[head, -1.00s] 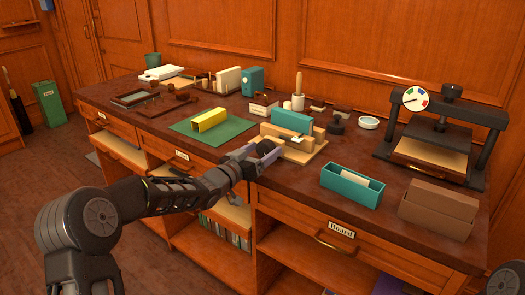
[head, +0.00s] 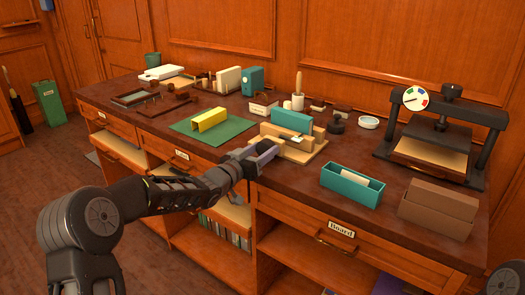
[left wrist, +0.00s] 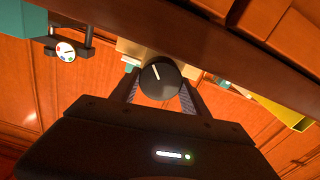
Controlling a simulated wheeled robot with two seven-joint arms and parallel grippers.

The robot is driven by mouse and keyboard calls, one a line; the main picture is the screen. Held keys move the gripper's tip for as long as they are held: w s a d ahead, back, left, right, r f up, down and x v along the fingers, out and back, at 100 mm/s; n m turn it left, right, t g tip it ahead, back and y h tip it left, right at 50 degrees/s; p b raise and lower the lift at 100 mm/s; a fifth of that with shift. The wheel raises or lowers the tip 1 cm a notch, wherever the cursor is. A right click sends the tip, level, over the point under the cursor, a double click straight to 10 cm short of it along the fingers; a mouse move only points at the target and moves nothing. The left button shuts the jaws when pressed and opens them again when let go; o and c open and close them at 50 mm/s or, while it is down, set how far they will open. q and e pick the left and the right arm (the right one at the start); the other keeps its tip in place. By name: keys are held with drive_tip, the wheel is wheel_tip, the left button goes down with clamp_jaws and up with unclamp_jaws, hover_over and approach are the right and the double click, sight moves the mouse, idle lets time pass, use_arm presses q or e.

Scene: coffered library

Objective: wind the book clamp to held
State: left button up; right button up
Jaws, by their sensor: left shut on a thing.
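The book clamp (head: 313,156) is a pale wooden frame on a flat base, near the front edge of the bench. A teal book (head: 291,121) stands upright between its wooden jaws. My left gripper (head: 262,153) reaches the clamp's front from the left. In the left wrist view, its two fingers are shut on the clamp's round dark knob (left wrist: 160,78), one on each side. A white line on the knob's face points up and slightly left. The gripper hides the knob in the head view. My right gripper is not in view.
A teal open box (head: 351,186) and a brown box (head: 438,208) stand right of the clamp. A press (head: 432,155) with a dial is behind them. A yellow folded piece (head: 210,119) lies on a green mat (head: 185,127) to the left.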

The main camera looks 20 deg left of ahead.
use_arm(q)
drive_tip(key=shift+c, duration=0.5)
drive_tip(key=shift+f+m+b, duration=0.2)
drive_tip(key=shift+m+b, duration=0.2)
drive_tip(key=shift+b, duration=0.35)
drive_tip(key=shift+m, duration=0.3)
drive_tip(key=shift+r, duration=0.2)
drive_tip(key=o, duration=1.4)
drive_tip(key=shift+c, duration=0.2)
drive_tip(key=v, duration=0.7)
drive_tip(key=shift+s, duration=0.4)
